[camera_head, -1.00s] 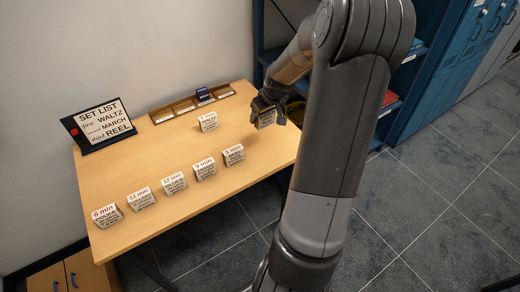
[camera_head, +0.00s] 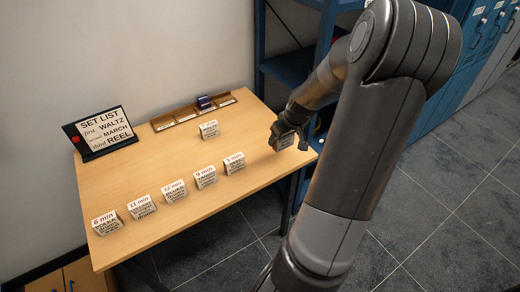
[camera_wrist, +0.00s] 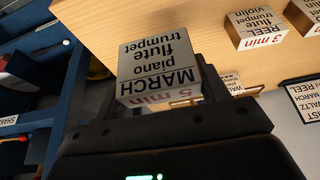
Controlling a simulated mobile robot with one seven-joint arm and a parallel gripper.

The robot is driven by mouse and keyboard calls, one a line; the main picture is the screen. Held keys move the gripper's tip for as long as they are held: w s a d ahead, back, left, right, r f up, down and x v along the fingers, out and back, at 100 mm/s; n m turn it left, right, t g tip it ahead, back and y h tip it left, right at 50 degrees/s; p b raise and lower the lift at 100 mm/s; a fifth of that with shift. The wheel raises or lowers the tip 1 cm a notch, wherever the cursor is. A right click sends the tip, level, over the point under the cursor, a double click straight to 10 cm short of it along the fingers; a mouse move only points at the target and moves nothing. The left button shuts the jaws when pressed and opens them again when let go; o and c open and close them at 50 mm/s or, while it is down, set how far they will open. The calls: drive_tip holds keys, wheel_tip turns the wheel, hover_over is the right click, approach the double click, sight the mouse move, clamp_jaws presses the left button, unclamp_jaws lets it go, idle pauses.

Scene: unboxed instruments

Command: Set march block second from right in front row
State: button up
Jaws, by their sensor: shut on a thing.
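My gripper (camera_head: 288,136) is shut on the march block (camera_wrist: 156,74), a small light block lettered MARCH, piano, flute, trumpet and 5 min. In the head view it holds the block at the right end of the table, where the block (camera_head: 285,141) is partly hidden by the fingers. Whether the block touches the table is hard to tell. Several similar blocks stand in a slanting front row: the 6 min block (camera_head: 107,223) at left, then 11 min (camera_head: 141,207), 12 min (camera_head: 174,191), 9 min (camera_head: 205,177) and the 3 min reel block (camera_head: 234,163) at right.
The 7 min block (camera_head: 209,131) stands alone behind the row. A set list sign (camera_head: 100,130) stands at the back left, listing waltz, march, reel. A compartment tray (camera_head: 186,117) holding a dark blue block (camera_head: 204,102) lies along the wall. Blue shelving (camera_head: 265,60) stands behind the right end.

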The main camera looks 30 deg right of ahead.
drive_tip(key=w+a+f, duration=0.1)
drive_tip(key=w, duration=0.1)
drive_tip(key=w+a+f, duration=0.3)
drive_tip(key=w+f, duration=0.1)
drive_tip(key=shift+w+a, duration=0.4)
drive_tip(key=shift+f, duration=2)
drive_tip(key=o, duration=1)
drive_tip(key=shift+f, duration=0.15)
